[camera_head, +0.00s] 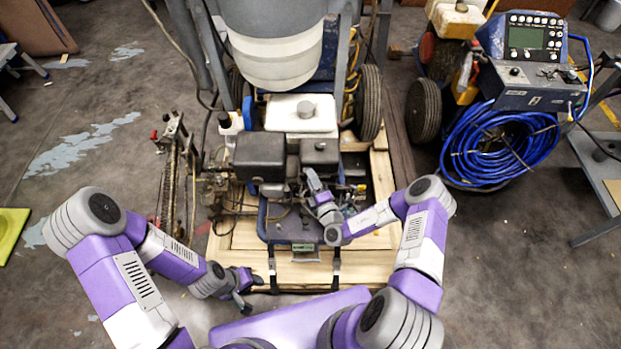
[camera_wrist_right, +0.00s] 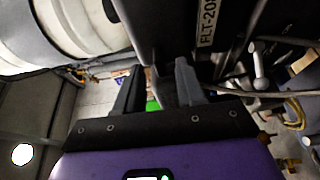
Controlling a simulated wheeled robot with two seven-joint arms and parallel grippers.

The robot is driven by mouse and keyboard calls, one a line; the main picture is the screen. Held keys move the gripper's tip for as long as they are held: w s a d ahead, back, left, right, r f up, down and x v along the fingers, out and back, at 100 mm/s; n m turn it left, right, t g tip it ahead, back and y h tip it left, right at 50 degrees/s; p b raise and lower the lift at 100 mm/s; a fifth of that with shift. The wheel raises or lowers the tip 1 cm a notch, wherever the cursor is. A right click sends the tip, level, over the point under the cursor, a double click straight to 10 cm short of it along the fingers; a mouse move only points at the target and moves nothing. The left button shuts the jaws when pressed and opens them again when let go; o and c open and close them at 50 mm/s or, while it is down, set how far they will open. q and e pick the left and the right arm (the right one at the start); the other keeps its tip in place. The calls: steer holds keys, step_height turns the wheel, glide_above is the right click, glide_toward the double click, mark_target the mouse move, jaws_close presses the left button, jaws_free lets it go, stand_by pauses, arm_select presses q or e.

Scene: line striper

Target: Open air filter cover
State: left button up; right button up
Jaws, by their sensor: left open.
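Two black box-shaped housings sit side by side on the engine in the head view, a left one (camera_head: 259,157) and a right one (camera_head: 320,152). I cannot tell for certain which is the air filter cover. In the right wrist view a black housing (camera_wrist_right: 172,25) bears a label (camera_wrist_right: 207,22) beginning "FLT". My right gripper (camera_head: 309,174) is just in front of the right housing. Its two fingers (camera_wrist_right: 157,80) are apart, with tips close to the black housing; whether they touch it is unclear. My left gripper (camera_head: 246,291) is open and empty, low by the pallet's front edge.
The machine stands on a wooden pallet (camera_head: 300,274). A white tank (camera_head: 300,113) and a large grey-white hopper (camera_head: 275,55) rise behind the housings. Blue hose (camera_head: 500,145) is coiled on a machine at right. A metal frame (camera_head: 175,165) stands at left.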

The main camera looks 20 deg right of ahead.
steer(key=shift+w+a, duration=0.1)
steer(key=shift+w, duration=0.75)
jaws_close()
